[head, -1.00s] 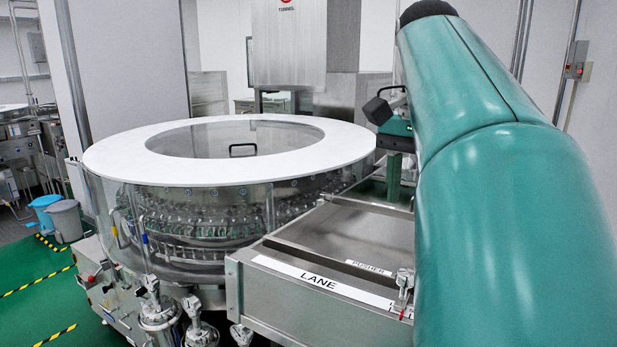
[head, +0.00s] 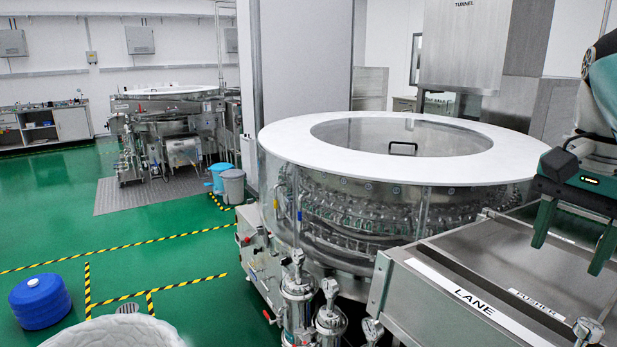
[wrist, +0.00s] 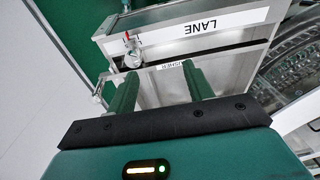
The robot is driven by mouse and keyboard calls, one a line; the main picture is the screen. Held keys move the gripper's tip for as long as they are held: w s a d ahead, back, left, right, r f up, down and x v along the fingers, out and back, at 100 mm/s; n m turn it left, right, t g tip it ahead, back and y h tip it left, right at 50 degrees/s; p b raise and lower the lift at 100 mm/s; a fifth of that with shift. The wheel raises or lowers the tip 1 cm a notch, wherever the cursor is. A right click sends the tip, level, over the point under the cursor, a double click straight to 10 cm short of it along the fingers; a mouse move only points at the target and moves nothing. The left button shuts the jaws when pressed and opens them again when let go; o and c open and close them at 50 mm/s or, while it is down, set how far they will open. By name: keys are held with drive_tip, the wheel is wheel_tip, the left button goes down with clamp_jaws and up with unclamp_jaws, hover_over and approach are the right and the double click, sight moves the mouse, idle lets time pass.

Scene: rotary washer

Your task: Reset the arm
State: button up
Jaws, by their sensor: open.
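My gripper (head: 567,258) is at the right of the head view, with its two green fingers pointing down above the metal lane table. Its fingers stand apart and nothing is between them. In the wrist view my gripper (wrist: 160,70) shows the same open fingers over the lane table, with the "LANE" label (wrist: 205,27) beyond them. My arm runs out of the head view at the right edge, so most of it is hidden.
The rotary washer (head: 285,143) with its white ring top stands left of the lane table (head: 408,302). A valve handle (wrist: 133,52) sits near the fingertips in the wrist view. A blue drum (head: 40,302) and bins (head: 232,187) stand left; green floor there is largely open.

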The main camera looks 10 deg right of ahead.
drive_tip(key=w+a+f+n+t, duration=0.2)
drive_tip(key=a+f+n, duration=0.5)
drive_tip(key=a+f, duration=0.5)
drive_tip(key=w+a+f+n+t, duration=0.2)
drive_tip(key=a+f+n, duration=0.4)
drive_tip(key=a+f, duration=0.6)
drive_tip(key=shift+w+n+t+y, duration=0.15)
drive_tip(key=shift+n+t+y, duration=0.15)
drive_tip(key=shift+n+t, duration=0.15)
drive_tip(key=c, duration=0.3)
drive_tip(key=shift+c, duration=0.2)
drive_tip(key=shift+d, duration=0.2)
